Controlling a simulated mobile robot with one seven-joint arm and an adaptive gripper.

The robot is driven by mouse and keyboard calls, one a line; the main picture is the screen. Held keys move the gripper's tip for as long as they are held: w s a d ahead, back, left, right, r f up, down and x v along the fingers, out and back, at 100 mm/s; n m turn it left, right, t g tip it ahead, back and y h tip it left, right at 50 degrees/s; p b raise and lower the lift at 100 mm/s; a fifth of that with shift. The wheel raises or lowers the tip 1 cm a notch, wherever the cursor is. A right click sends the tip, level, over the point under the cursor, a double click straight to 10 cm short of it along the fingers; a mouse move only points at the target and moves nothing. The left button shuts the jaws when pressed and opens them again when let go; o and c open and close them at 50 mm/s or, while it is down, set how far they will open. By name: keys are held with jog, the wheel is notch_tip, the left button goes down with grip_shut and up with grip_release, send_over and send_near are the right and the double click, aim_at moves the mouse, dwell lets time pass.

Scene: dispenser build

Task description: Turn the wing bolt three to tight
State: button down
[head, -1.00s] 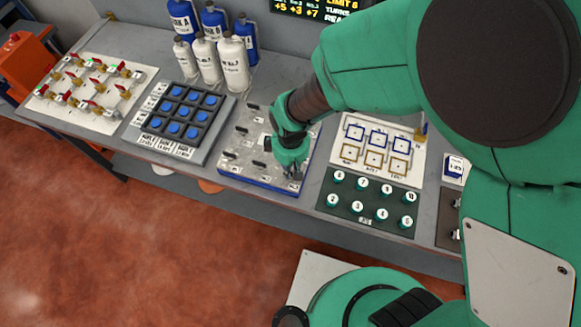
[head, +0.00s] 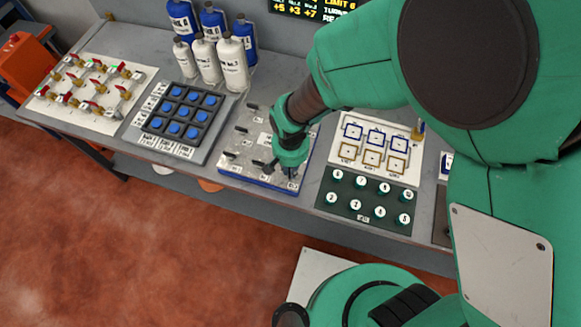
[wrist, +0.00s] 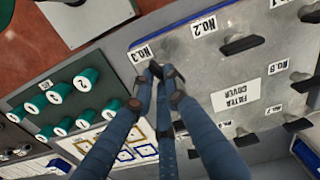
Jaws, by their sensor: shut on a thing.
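The filter cover (wrist: 190,75) is a grey metal plate with black wing bolts beside numbered labels; in the head view it is the speckled plate (head: 240,140) on a blue base. My gripper (wrist: 166,73) is shut on wing bolt three (wrist: 156,69), beside the No.3 label (wrist: 140,54) at the plate's corner. The fingertips hide most of this bolt, so its angle and seating cannot be told. In the head view my gripper (head: 282,172) is at the plate's front right corner. Wing bolt two (wrist: 240,45) stands apart from the fingers.
A dark panel of green numbered knobs (head: 364,207) lies close to the right of the plate, below a white board with framed squares (head: 402,144). A blue-button keypad (head: 178,113) is on the left. Bottles (head: 232,62) stand behind. Bench space around the plate is narrow.

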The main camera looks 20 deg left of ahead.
jog(key=shift+s+m, duration=0.1)
jog(key=shift+m, duration=1.5)
jog(key=c, duration=1.7)
grip_release()
jog(key=shift+c, duration=0.2)
notch_tip(320, 180, up, 12)
